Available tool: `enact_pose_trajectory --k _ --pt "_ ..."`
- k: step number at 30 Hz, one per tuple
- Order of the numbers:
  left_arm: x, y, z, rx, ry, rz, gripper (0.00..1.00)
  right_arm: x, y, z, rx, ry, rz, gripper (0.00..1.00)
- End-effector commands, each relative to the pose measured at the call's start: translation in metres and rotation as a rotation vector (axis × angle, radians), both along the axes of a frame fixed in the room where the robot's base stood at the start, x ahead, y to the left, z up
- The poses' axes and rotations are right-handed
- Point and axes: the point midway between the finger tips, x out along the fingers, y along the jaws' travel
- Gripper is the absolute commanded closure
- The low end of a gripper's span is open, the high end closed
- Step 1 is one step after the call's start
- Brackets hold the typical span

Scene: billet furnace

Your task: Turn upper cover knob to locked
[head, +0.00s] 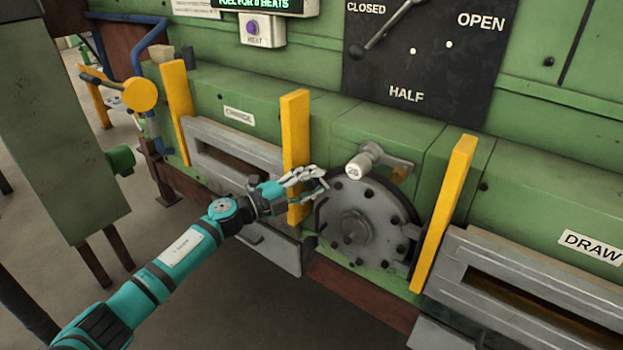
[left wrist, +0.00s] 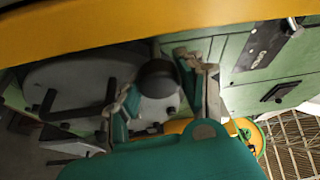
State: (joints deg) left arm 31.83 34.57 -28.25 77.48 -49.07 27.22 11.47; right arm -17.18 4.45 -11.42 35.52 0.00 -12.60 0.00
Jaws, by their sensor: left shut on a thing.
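A round grey bolted cover (head: 368,218) stands on the green furnace front in the head view. A pale cylindrical knob (head: 355,167) on a short arm sits at its upper edge. My left gripper (head: 318,180) is at the cover's upper left edge, just left of that pale knob. In the left wrist view the gripper (left wrist: 165,97) has its fingers on both sides of a dark round knob (left wrist: 158,77) and is shut on it. The fingers hide part of it, and I cannot tell whether it is the pale knob. My right gripper is out of view.
Yellow upright bars (head: 295,150) and (head: 446,210) flank the cover. Long slotted openings lie beyond them, with the DRAW label (head: 590,246) at right. A dial plate (head: 415,65) with a lever is above. The floor at lower left is clear.

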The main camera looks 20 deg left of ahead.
Motion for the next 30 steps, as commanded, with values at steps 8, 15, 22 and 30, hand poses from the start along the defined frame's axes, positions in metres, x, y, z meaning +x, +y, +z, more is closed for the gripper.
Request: enact_pose_trajectory --k 8,15,22,30 --pt "-0.0002 0.0002 -0.0007 0.119 -0.041 0.0 0.95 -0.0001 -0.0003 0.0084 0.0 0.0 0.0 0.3" --pt "-0.0005 -0.0005 -0.0023 0.155 -0.054 -0.001 0.95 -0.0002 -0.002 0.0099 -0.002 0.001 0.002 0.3" --pt "-0.0006 -0.0006 -0.0027 0.16 -0.055 -0.001 0.95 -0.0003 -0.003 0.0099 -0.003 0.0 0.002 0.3" --pt "-0.0005 -0.0006 -0.0025 0.159 -0.055 -0.001 0.53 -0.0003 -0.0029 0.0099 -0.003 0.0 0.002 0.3"
